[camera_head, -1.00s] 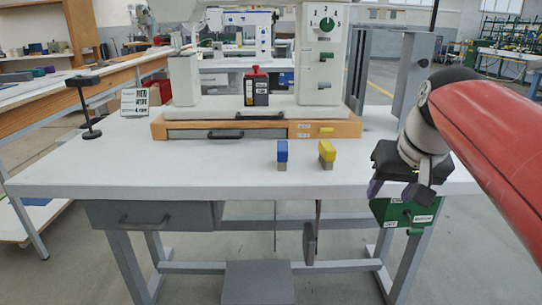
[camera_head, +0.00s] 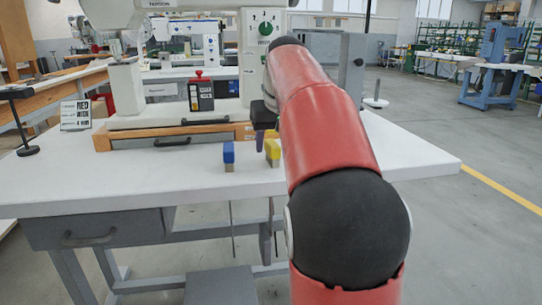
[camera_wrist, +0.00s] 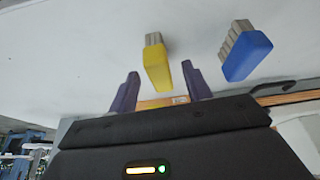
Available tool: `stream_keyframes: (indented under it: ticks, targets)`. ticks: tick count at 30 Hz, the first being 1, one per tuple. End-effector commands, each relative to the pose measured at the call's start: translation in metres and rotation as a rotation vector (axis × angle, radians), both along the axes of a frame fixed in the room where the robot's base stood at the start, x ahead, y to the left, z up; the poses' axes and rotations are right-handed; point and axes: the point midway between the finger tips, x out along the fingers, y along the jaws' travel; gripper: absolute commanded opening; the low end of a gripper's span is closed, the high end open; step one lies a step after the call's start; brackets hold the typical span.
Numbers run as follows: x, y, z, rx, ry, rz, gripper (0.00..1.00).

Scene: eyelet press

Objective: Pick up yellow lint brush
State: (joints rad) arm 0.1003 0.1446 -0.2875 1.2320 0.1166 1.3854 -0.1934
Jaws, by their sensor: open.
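The yellow lint brush (camera_head: 272,152) stands on the white table near its front, yellow block up and bristles down. In the wrist view the yellow brush (camera_wrist: 157,70) appears between the two purple fingers of my gripper (camera_wrist: 161,90), with a gap on either side. My gripper (camera_head: 262,137) is open and empty, close to the yellow brush in the head view; part of it is hidden behind my red arm. Whether the fingers reach down around the brush I cannot tell.
A blue brush (camera_head: 229,153) stands just left of the yellow one, also in the wrist view (camera_wrist: 247,55). Behind is an orange-edged base (camera_head: 165,137) with a drawer, under the white machine. A black-and-red box (camera_head: 201,92) stands on it. The table's right side is clear.

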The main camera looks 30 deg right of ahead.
Motion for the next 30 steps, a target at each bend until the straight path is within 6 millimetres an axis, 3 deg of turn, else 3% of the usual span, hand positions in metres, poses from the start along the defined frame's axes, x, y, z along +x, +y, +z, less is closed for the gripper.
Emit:
stream_keyframes:
  ticks: [3,11,22,30]
  targets:
    - [0.007,-0.001,-0.02,0.001,0.003,0.0,0.49]
    - [0.009,-0.002,-0.023,0.0,0.0,0.0,0.49]
    - [0.009,-0.002,-0.023,0.0,0.0,0.0,0.02]
    - [0.009,-0.002,-0.021,0.0,-0.001,0.0,0.01]
